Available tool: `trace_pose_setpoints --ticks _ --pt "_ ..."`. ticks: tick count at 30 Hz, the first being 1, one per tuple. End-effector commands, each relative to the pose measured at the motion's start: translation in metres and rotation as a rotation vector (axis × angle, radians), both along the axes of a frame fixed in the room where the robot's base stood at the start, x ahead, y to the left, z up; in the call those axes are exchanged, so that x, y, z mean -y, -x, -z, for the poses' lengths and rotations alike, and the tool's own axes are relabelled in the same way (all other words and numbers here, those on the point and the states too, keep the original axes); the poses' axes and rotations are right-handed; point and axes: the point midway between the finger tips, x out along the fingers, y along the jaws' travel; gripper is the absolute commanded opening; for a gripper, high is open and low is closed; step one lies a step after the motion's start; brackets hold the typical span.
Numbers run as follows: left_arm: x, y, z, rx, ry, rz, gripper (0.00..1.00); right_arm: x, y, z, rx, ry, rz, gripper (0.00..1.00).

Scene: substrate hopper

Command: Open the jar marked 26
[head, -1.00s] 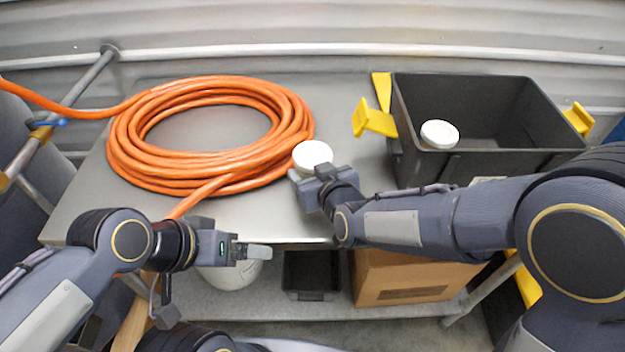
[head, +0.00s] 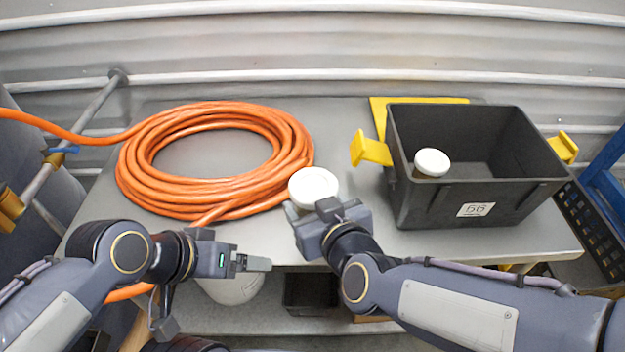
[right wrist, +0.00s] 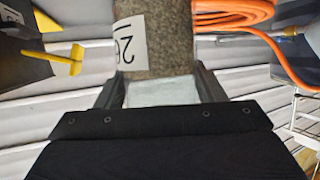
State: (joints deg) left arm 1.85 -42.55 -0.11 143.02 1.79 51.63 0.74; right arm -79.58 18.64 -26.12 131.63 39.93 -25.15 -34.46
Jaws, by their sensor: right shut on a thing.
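The jar with the white lid (head: 314,183) stands on the grey table, just right of the orange hose coil. In the right wrist view its brown, granular body (right wrist: 166,42) carries a white label (right wrist: 130,44) partly showing the digits 26. My right gripper (head: 306,214) is shut around the jar's upper end, with its fingers on both sides of the white lid (right wrist: 162,91). My left gripper (head: 252,263) is low at the table's front edge, away from the jar. I cannot tell whether its fingers are apart.
A dark crate (head: 425,205) with yellow handles and a white label stands at the right. Another white-lidded jar (head: 432,163) is inside it. The orange hose coil (head: 145,195) covers the table's left part. A small dark bin (head: 311,293) is on the lower shelf.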

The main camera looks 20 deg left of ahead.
Motion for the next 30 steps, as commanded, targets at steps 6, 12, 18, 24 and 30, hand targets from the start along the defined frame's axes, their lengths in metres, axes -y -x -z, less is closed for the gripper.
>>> trace_pose_setpoints --ticks 6,12,18,24,30 --pt "0.000 0.000 -0.019 0.000 0.000 0.000 0.88 0.007 0.027 -0.016 0.002 -0.002 -0.002 0.27" --pt "0.000 0.000 -0.020 0.000 0.000 0.000 0.88 0.009 0.032 -0.016 0.003 -0.001 0.001 0.27" --pt "0.000 0.000 -0.020 0.000 0.000 0.000 0.88 0.009 0.032 -0.015 0.003 -0.001 0.001 0.61" --pt "0.000 0.000 -0.020 0.000 0.000 0.000 0.88 0.009 0.032 -0.015 0.003 -0.001 0.001 0.35" --pt "0.000 0.000 -0.020 0.000 0.000 0.000 0.88 0.009 0.032 -0.015 0.003 -0.001 0.001 0.16"
